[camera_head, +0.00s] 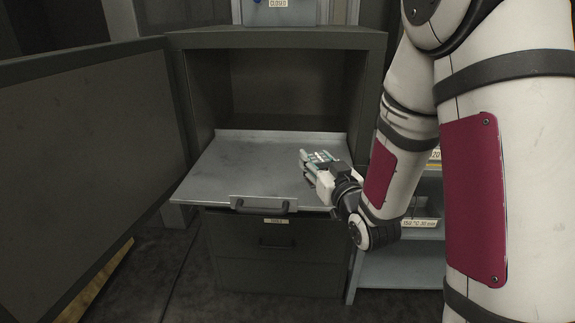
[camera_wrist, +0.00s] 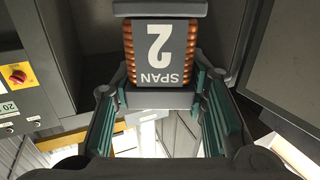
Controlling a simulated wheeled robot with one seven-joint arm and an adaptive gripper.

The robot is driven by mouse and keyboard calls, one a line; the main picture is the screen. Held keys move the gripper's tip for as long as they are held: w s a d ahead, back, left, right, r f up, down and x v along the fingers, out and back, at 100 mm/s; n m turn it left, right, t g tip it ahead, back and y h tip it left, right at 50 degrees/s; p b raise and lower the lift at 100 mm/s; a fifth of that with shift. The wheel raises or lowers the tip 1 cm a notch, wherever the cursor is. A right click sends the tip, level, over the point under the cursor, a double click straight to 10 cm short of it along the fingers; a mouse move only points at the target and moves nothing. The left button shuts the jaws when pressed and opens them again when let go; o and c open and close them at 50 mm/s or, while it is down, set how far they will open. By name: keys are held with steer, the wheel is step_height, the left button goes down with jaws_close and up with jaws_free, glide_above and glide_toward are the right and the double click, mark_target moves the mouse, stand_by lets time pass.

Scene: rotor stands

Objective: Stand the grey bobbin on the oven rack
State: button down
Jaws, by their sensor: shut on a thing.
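My gripper (camera_head: 311,160) is over the right part of the oven rack (camera_head: 240,166), a flat grey metal shelf pulled out of the oven with a handle at its front. In the wrist view my gripper (camera_wrist: 161,98) is shut on the grey bobbin (camera_wrist: 158,99), its fingers on either side. The bobbin has dark grey end flanges, copper-coloured winding at both edges and a grey label reading "SPAN 2", upside down in this view. In the head view the bobbin cannot be made out at the gripper. I cannot tell whether it touches the rack.
The oven (camera_head: 270,42) is open, its door (camera_head: 85,140) swung out to the left. The rack's left and middle are bare. Drawers (camera_head: 275,243) lie below it. A lower shelf unit (camera_head: 400,265) with labels stands at the right, behind my arm.

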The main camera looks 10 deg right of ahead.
steer(key=shift+a+f+b, duration=0.1)
steer(key=shift+f+b, duration=0.1)
steer(key=shift+b, duration=1.05)
steer(key=shift+w+a+f+b, duration=0.15)
steer(key=shift+w+a+f, duration=0.55)
steer(key=shift+w, duration=1.45)
steer(key=shift+w+a+f+b, duration=0.1)
steer(key=shift+w+a+f, duration=0.55)
steer(key=shift+w, duration=1.5)
steer(key=shift+w+a+f+b, duration=0.15)
steer(key=shift+w+a+f, duration=0.25)
steer(key=shift+w+f, duration=1.15)
steer(key=shift+w+r, duration=0.6)
steer(key=shift+r, duration=0.05)
steer(key=shift+f, duration=0.1)
